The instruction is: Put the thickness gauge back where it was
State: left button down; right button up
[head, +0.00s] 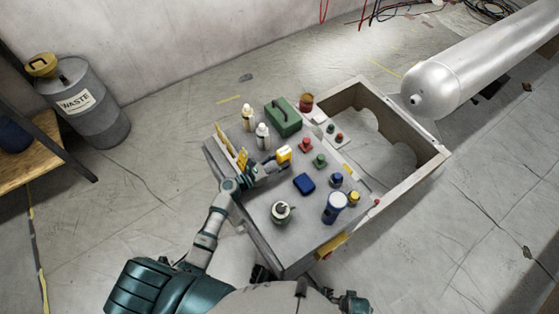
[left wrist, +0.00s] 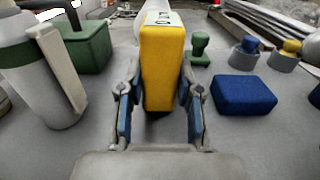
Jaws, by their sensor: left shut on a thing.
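The thickness gauge (head: 284,153) is a yellow block with a white display face. It stands upright over the grey table top (head: 262,212). In the left wrist view the gauge (left wrist: 162,60) fills the middle, between the two blue-padded fingers. My left gripper (head: 279,162) is shut on it; in the left wrist view the gripper (left wrist: 160,98) has a finger on each side. Whether its bottom touches the table top is hard to tell. My right gripper cannot be made out.
A blue box (head: 304,183), green stamp-like piece (head: 320,160) and red piece (head: 305,145) stand close by. White bottles (head: 263,136) and a green case (head: 284,117) stand behind. A blue-and-white canister (head: 335,207) is nearer the front right. An open bay (head: 440,155) lies right.

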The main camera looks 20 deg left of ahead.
pick_arm(q)
jog(key=c, duration=0.7)
grip_release()
jog(key=shift+s+d+f, duration=0.15)
jog(key=shift+s+f, duration=0.05)
jog(key=shift+f, duration=0.3)
jog(key=shift+s+d+f, duration=0.1)
jog(key=shift+s+f, duration=0.1)
jog(key=shift+f, duration=0.25)
jog(key=shift+s+a+f, duration=0.1)
jog(key=shift+s+a, duration=0.2)
jog(key=v, duration=0.2)
jog(key=r+v, duration=0.1)
jog(key=v, duration=0.3)
jog(key=shift+w+a+r, duration=0.1)
jog(key=shift+a+r, duration=0.05)
jog(key=shift+a, duration=0.2)
jog(key=shift+a+r, duration=0.2)
jog(key=shift+a, duration=0.15)
